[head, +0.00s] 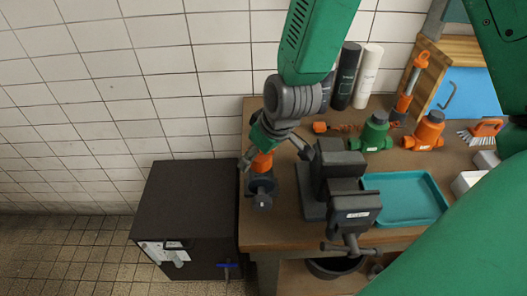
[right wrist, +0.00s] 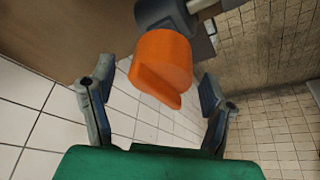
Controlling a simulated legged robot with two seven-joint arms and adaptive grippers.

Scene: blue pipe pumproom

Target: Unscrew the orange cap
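The orange cap (head: 262,161) sits on a dark grey fitting (head: 262,187) near the left edge of the workbench. In the right wrist view the cap (right wrist: 160,62) shows large, with a flat ridge toward me, on the grey fitting (right wrist: 160,12). My right gripper (head: 273,153) reaches down over the cap. In the right wrist view its two fingers (right wrist: 156,84) are spread on either side of the cap, with visible gaps, so it is open and empty. My left gripper is not in view.
A dark vise (head: 345,200) stands on the workbench (head: 275,230), right of the fitting. A teal tray (head: 405,197), a green valve (head: 373,132) and an orange valve (head: 426,130) lie farther right. A black cabinet (head: 187,210) stands left. Tiled wall is close behind.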

